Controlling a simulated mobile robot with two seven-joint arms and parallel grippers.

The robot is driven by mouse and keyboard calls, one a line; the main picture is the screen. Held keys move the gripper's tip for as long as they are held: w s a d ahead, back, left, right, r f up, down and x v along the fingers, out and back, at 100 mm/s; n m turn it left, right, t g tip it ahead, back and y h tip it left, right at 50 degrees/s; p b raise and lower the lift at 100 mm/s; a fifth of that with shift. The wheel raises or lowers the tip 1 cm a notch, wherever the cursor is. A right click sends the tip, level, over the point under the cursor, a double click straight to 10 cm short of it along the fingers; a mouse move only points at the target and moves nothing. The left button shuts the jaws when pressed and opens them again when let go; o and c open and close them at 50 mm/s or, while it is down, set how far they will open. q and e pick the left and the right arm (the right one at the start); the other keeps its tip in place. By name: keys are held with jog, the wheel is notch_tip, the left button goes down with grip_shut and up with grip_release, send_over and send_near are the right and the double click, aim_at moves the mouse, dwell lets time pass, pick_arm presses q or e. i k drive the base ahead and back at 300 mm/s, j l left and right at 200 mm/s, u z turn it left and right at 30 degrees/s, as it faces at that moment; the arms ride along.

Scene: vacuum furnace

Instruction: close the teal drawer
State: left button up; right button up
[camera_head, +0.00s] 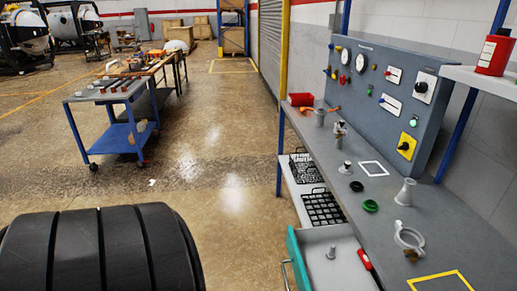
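The teal drawer (294,258) is pulled out from under the workbench at the bottom of the view. Its teal front faces left, with a metal handle (286,275) on it. The pale drawer interior is exposed, and its near part is cut off by the frame edge. A grey metal fitting (331,253) and a red item (364,259) lie inside it. Neither of my grippers is in view.
A large black ribbed object (98,250) fills the lower left. Floor between is clear.

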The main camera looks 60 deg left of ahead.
aim_at(308, 248)
jog(key=j+u, duration=0.2)
jog(key=u, duration=0.2)
jog(key=i+j+u, duration=0.15)
jog(key=u, duration=0.25)
jog(key=i+j+u, duration=0.1)
jog(key=j+u, duration=0.15)
jog(key=u, duration=0.15)
